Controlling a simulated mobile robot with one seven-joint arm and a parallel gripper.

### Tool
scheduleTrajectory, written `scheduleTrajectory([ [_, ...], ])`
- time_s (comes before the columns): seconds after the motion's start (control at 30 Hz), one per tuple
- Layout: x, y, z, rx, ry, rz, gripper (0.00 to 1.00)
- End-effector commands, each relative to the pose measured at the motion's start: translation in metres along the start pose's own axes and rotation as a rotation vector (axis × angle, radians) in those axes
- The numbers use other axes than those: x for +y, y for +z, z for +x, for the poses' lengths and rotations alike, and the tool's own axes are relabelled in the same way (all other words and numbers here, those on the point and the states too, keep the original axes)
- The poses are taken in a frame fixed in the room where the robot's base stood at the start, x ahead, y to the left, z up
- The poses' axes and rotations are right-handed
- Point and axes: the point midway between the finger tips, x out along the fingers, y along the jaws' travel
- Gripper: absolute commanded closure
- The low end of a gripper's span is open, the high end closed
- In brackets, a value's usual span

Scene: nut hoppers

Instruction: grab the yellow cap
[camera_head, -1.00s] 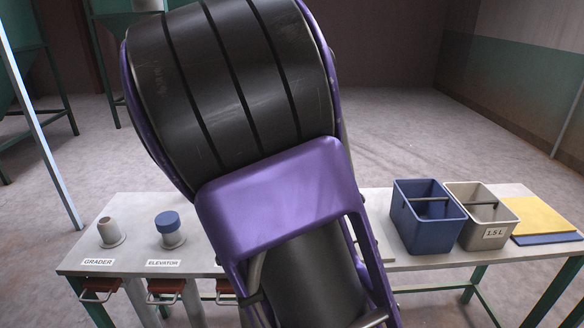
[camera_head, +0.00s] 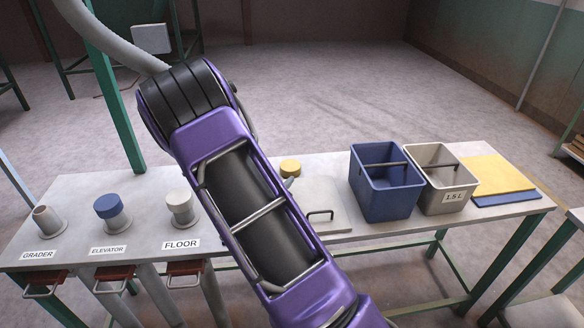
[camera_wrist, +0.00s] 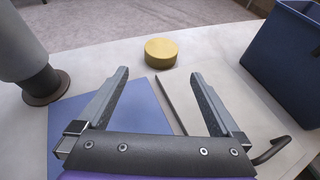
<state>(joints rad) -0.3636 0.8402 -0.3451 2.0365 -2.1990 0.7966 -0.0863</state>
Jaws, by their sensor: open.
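The yellow cap (camera_head: 290,168) lies on the white table, just right of my arm in the head view. In the wrist view the yellow cap (camera_wrist: 160,53) is a short round disc on the table top, beyond my fingertips and between their lines. My gripper (camera_wrist: 159,75) is open and empty, with its two fingers spread wide and pointing toward the cap. The cap is apart from both fingers.
A blue bin (camera_head: 386,184) and a grey bin (camera_head: 440,178) stand right of the cap. A flat lid with a handle (camera_head: 321,215) lies in front of it. Capped spouts labelled ELEVATOR (camera_head: 113,213) and FLOOR (camera_head: 183,209) stand left. A blue sheet (camera_wrist: 110,110) lies below my gripper.

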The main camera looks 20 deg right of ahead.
Motion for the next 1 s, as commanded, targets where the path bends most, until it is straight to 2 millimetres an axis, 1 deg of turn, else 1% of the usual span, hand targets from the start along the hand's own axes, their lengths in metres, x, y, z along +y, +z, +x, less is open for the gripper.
scheduleTrajectory([
  [0.03,-0.001,-0.001,0.013,-0.001,-0.003,0.000,0.00],
  [0.1,-0.001,-0.001,0.029,-0.001,-0.003,-0.001,0.00],
  [0.2,-0.001,-0.001,0.051,-0.002,-0.003,-0.001,0.00],
  [0.33,-0.001,0.000,0.075,-0.001,-0.002,-0.001,0.00],
  [0.43,0.000,0.000,0.087,-0.001,-0.001,0.000,0.00],
  [0.63,-0.001,0.001,0.099,-0.001,-0.001,0.000,0.00],
  [0.9,-0.003,0.000,0.138,-0.001,-0.002,0.000,0.00],
  [1.0,-0.002,0.000,0.144,-0.001,-0.001,0.001,0.00],
])
